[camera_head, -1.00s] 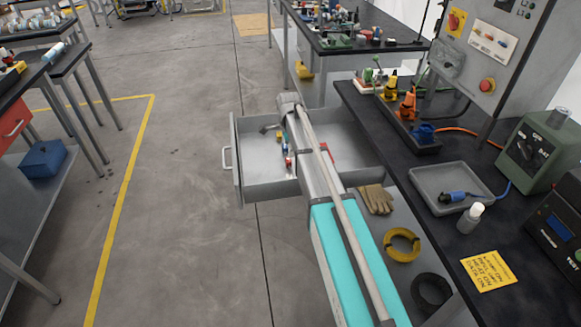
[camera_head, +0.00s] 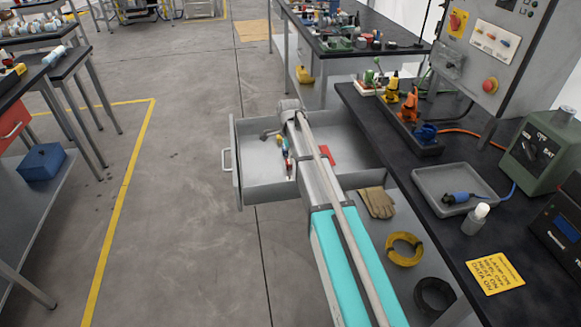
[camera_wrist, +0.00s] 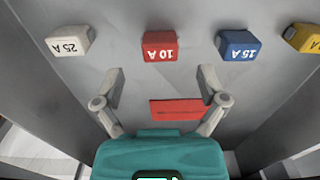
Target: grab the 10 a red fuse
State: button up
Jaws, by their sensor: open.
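The red fuse marked 10 A (camera_wrist: 160,46) stands in a row in the wrist view, its label upside down. A white 25 A fuse (camera_wrist: 68,41) is to its left and a blue 15 A fuse (camera_wrist: 238,46) to its right. My gripper (camera_wrist: 161,80) is open and empty, its two fingers spread apart below the red fuse in the picture and not touching it. In the head view the small coloured fuses (camera_head: 284,150) lie inside the open grey drawer (camera_head: 262,188), partly hidden by my arm.
A yellow fuse (camera_wrist: 303,38) is at the right edge of the wrist view. A flat red piece (camera_wrist: 177,110) lies between my fingers in the picture. The drawer walls stand close around. Gloves (camera_head: 377,202) and a yellow coil (camera_head: 404,249) lie below the bench.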

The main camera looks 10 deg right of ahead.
jog(key=shift+f+b, duration=1.75)
jog(key=shift+f, duration=0.25)
jog(key=c, duration=1)
jog(key=shift+r, duration=0.2)
notch_tip(320, 180, up, 2)
jog(key=shift+p, duration=1.2)
jog(key=s+r+p, duration=0.3)
jog(key=s, duration=0.1)
jog(key=s+r+p, duration=0.4)
jog(key=s, duration=0.1)
jog(key=s+r+p, duration=0.3)
jog(key=s, duration=0.2)
jog(key=shift+d+r+p, duration=0.2)
jog(key=shift+r+p, duration=0.15)
